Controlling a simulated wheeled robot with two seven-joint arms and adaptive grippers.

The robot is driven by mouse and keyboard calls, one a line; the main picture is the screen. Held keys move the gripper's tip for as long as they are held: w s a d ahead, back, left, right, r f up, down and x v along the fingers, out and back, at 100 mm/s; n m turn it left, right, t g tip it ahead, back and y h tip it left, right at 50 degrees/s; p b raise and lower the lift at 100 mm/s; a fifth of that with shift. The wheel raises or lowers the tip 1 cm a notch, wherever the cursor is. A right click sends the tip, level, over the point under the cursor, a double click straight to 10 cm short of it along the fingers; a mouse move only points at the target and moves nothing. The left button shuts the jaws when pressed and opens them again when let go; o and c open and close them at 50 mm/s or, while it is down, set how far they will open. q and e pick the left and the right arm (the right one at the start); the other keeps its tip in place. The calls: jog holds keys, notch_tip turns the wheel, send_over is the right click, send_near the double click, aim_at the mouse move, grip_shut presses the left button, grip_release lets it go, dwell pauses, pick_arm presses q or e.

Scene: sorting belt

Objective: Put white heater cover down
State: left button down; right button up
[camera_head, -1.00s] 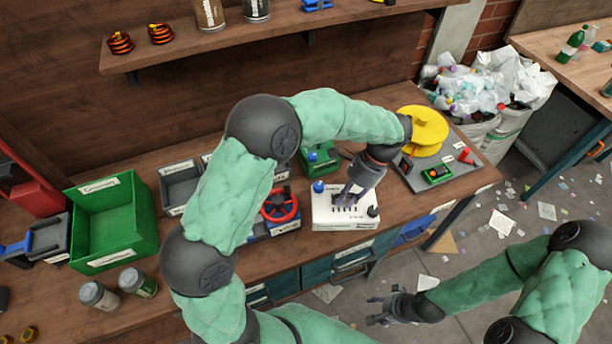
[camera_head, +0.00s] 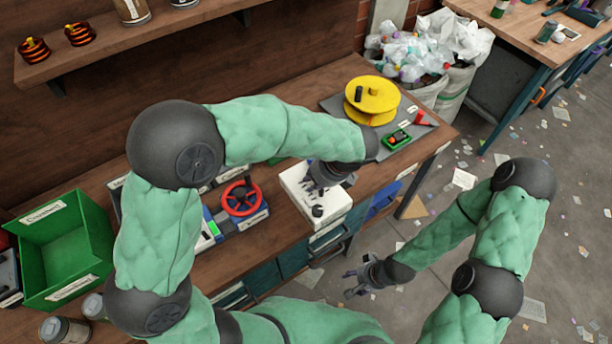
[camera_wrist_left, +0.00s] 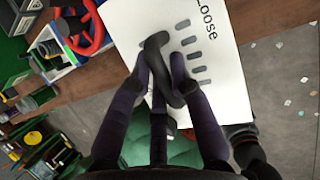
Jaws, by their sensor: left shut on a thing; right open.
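The white heater cover (camera_head: 330,208), a white plate with dark slots and a dark knob, is at the front of the workbench, its near corner at or past the bench edge. In the left wrist view the white cover (camera_wrist_left: 225,75) fills the upper middle, with slots and "Loose" lettering. My left gripper (camera_head: 316,188) is shut on the cover from above; its dark fingers (camera_wrist_left: 168,75) meet over the slots. I cannot tell whether the cover touches the bench. My right gripper (camera_head: 358,284) is open and empty, low over the floor, right of the bench.
A red handwheel (camera_head: 241,198) on a blue-and-white unit stands left of the cover. A green bin (camera_head: 60,245) is further left. A yellow spool (camera_head: 372,97) and a small green device (camera_head: 396,139) lie on a grey board at the right. A shelf (camera_head: 130,33) runs above.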

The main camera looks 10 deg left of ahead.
pick_arm(q)
jog(key=w+f+b, duration=0.1)
jog(key=w+f, duration=0.1)
jog(key=f, duration=0.1)
jog(key=w+a+f+b, duration=0.1)
jog(key=w+f+b, duration=0.1)
jog(key=w+f, duration=0.1)
jog(key=w+a+f+b, duration=0.1)
jog(key=w+f+b, duration=0.1)
jog(key=w+f, duration=0.1)
jog(key=shift+x, duration=0.8)
jog(key=shift+s, duration=0.2)
jog(key=shift+f, duration=0.1)
jog(key=c, duration=1.1)
grip_release()
jog(key=shift+c, duration=0.2)
